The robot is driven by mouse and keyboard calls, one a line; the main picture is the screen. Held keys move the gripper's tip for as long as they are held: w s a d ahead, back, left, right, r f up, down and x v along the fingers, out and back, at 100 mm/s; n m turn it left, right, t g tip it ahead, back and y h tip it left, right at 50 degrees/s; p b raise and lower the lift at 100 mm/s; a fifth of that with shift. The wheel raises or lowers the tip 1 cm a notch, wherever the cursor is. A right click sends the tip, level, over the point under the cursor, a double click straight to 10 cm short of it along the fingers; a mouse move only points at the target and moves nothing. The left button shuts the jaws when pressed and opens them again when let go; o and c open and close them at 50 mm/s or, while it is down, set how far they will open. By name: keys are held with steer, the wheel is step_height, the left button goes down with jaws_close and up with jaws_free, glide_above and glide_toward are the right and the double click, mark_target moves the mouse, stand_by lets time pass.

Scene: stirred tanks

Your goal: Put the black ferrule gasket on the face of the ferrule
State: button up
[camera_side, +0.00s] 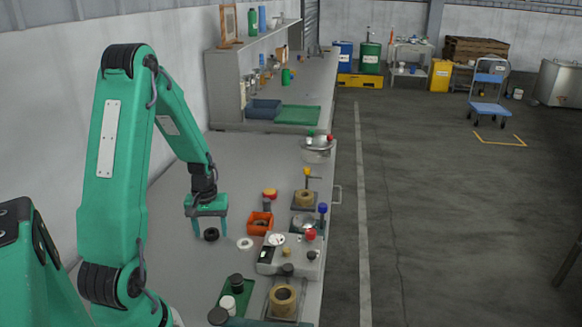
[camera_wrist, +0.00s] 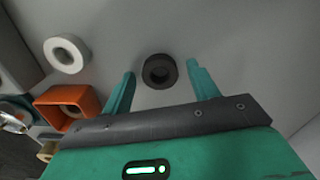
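The black ferrule gasket (camera_side: 211,235) is a thick dark ring lying flat on the grey bench. In the wrist view the gasket (camera_wrist: 159,71) shows between the fingertips, with a gap on each side. My gripper (camera_side: 209,226) is open and points down over it; its two green fingers also show in the wrist view (camera_wrist: 161,70). Nothing is held. Two tan ring-shaped fittings stand on the bench, one at the front (camera_side: 283,299) and one farther back (camera_side: 304,198). I cannot tell which fitting is the ferrule.
A white ring (camera_side: 245,243) lies right of the gasket, near an orange open box (camera_side: 260,223). A pale instrument box (camera_side: 290,256) and a green mat (camera_side: 234,300) with black and white parts are nearer. The bench left of the gasket is clear.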

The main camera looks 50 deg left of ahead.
mark_target(212, 232)
steer(key=shift+r, duration=0.2)
step_height(212, 232, up, 12)
stand_by(0.9)
stand_by(0.5)
steer(key=s+d+r+m+t, duration=0.1)
steer(key=d+r+m, duration=0.3)
steer(key=d, duration=0.4)
steer(key=s+d+r+m+t, duration=0.1)
steer(key=d+r+m+t, duration=0.1)
steer(key=d, duration=0.6)
steer(key=s+d+r+m+t, duration=0.1)
steer(key=d+r+m+t, duration=0.1)
steer(key=d+r+m, duration=0.3)
steer(key=d+r, duration=0.1)
steer(key=d, duration=0.3)
steer(key=shift+s+m+t, duration=0.2)
steer(key=shift+m+t, duration=0.1)
steer(key=shift+o, duration=0.4)
steer(key=shift+w, duration=0.1)
